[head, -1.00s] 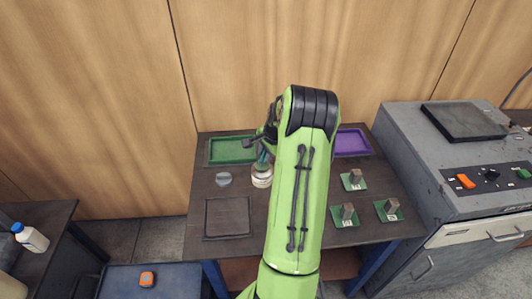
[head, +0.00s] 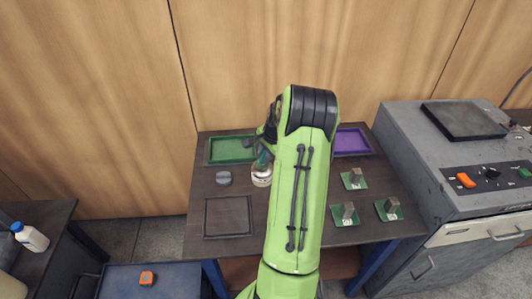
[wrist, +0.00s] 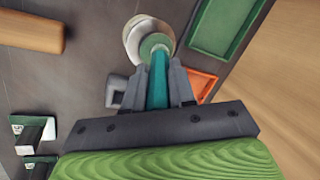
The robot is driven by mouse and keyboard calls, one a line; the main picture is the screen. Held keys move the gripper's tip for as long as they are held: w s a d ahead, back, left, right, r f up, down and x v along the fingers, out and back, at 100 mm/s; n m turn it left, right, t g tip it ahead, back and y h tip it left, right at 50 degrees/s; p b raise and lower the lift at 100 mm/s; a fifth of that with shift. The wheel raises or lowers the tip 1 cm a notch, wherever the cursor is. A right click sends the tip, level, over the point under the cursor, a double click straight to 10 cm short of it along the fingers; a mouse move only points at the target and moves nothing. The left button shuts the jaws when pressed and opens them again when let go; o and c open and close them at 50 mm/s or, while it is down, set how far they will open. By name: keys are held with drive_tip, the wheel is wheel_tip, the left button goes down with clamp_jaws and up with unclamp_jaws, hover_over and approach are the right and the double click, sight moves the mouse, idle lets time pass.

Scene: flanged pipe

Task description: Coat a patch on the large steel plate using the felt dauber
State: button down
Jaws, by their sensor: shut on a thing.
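My gripper (wrist: 158,92) is shut on the teal handle of the felt dauber (wrist: 158,82). In the head view the dauber's teal handle (head: 263,158) shows just below my gripper, upright over a pale jar (head: 261,179). The jar (wrist: 138,32) also shows past the handle's far end in the wrist view; I cannot tell whether the dauber's tip is inside it. A dark square plate with a raised border (head: 228,217) lies at the table's front left. Another dark plate (head: 463,122) lies on the grey machine. I cannot tell which is the large steel plate.
A grey round lid (head: 223,178) lies left of the jar. A green tray (head: 232,150) and a purple tray (head: 351,142) are at the back. Green-based metal blocks (head: 346,214) stand on the right. My arm hides the table's middle. An orange tray (wrist: 207,82) shows in the wrist view.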

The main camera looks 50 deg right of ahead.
wheel_tip(320, 180, up, 7)
drive_tip(key=p, duration=0.5)
drive_tip(key=shift+r, duration=0.1)
idle(0.3)
